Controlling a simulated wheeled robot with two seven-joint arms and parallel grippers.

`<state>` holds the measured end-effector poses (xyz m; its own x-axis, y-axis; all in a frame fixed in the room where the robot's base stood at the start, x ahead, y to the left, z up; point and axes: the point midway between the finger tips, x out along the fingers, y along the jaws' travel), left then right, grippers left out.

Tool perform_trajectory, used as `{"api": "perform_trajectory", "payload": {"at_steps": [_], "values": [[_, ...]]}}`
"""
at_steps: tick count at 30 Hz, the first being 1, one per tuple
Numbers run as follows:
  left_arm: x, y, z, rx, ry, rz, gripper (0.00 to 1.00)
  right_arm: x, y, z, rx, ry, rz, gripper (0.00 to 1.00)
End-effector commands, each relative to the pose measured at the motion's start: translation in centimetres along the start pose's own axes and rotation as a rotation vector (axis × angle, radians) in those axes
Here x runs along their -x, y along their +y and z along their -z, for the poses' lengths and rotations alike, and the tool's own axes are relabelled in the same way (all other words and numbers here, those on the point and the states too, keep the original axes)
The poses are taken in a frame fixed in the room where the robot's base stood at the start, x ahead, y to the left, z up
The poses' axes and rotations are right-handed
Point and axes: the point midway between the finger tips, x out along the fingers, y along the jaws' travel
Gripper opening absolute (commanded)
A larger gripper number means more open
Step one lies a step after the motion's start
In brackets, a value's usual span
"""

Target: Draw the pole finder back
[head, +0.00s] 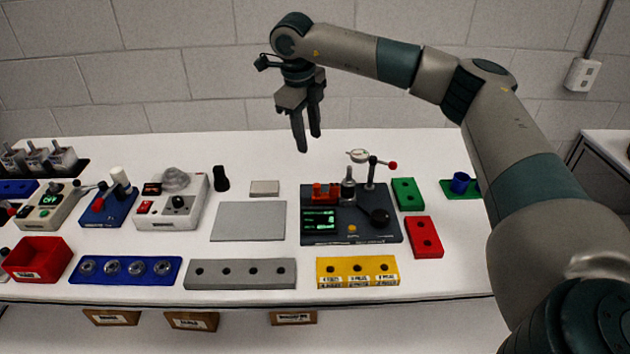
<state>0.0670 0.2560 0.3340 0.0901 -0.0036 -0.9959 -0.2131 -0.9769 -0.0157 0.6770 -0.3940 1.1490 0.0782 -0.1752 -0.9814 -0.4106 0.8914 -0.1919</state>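A dark test device (345,238) stands on the white bench right of centre, with lit green displays (319,220). On it are a red block (325,193), a grey upright cylinder (348,187), a black round knob (380,217) and a post with a dial and a red-tipped lever (392,165). I cannot tell for sure which part is the pole finder. My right gripper (308,142) hangs above the bench, behind and above the device's left part. It points down, with its fingers apart and nothing between them. My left gripper is out of view.
A grey plate (248,221) and a black knob-like piece (220,178) lie left of the device. Yellow (358,282), grey (240,284) and blue hole blocks (125,282) line the front edge. Green (407,204) and red blocks (424,250) stand right. The back strip is mostly clear.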

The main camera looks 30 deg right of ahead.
Motion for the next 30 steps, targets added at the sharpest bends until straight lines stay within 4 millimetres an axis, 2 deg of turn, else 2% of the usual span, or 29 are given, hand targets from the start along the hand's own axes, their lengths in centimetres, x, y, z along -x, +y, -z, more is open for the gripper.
{"api": "perform_trajectory", "payload": {"at_steps": [8, 24, 30], "values": [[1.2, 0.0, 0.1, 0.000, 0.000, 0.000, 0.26, -2.6, 0.0, 0.1, 0.000, 0.003, -0.002, 0.37], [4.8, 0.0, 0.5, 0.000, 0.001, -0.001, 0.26, -12.1, 0.0, 0.1, -0.001, 0.004, -0.001, 0.37], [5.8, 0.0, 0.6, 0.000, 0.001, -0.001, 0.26, -15.1, 0.0, 0.0, 0.000, 0.002, -0.002, 0.37]]}}
